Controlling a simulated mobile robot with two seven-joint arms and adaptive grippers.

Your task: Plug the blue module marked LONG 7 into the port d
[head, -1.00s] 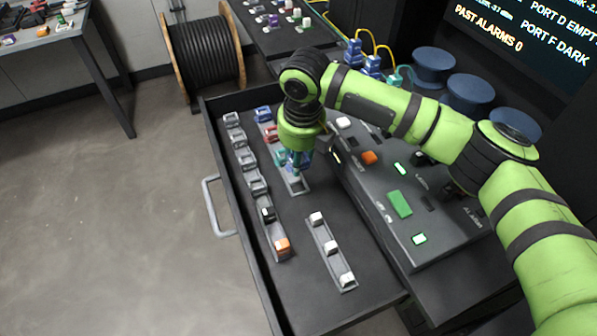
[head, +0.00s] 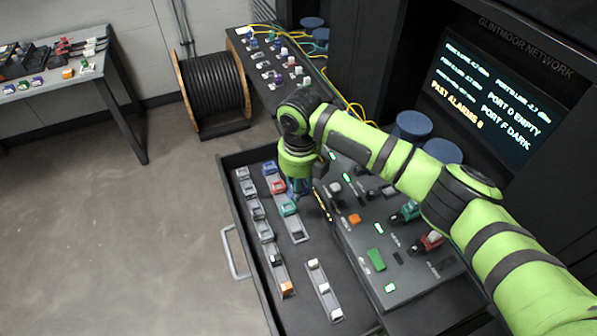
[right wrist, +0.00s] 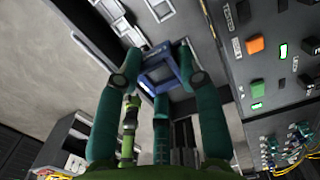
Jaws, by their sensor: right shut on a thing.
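My right gripper (head: 300,192) is over the open drawer, beside the rack (head: 297,234) that holds a blue, a red and a teal module. In the right wrist view my right gripper (right wrist: 160,72) is shut on a blue module (right wrist: 163,76), with a finger on each side. No marking on the module is readable. The angled panel (head: 352,262) right of the drawer carries ports, plugs and lit green labels. I cannot tell which port is d. The screen (head: 490,95) reads "PORT D EMPTY". My left gripper is not in view.
Grey modules stand in a row (head: 256,208) on the drawer's left, and white ones in a short rack (head: 325,290) nearer. An orange block (head: 354,219) and green block (head: 376,260) sit on the panel. Blue round stools (head: 412,126) stand behind. A cable spool (head: 212,90) is at the back.

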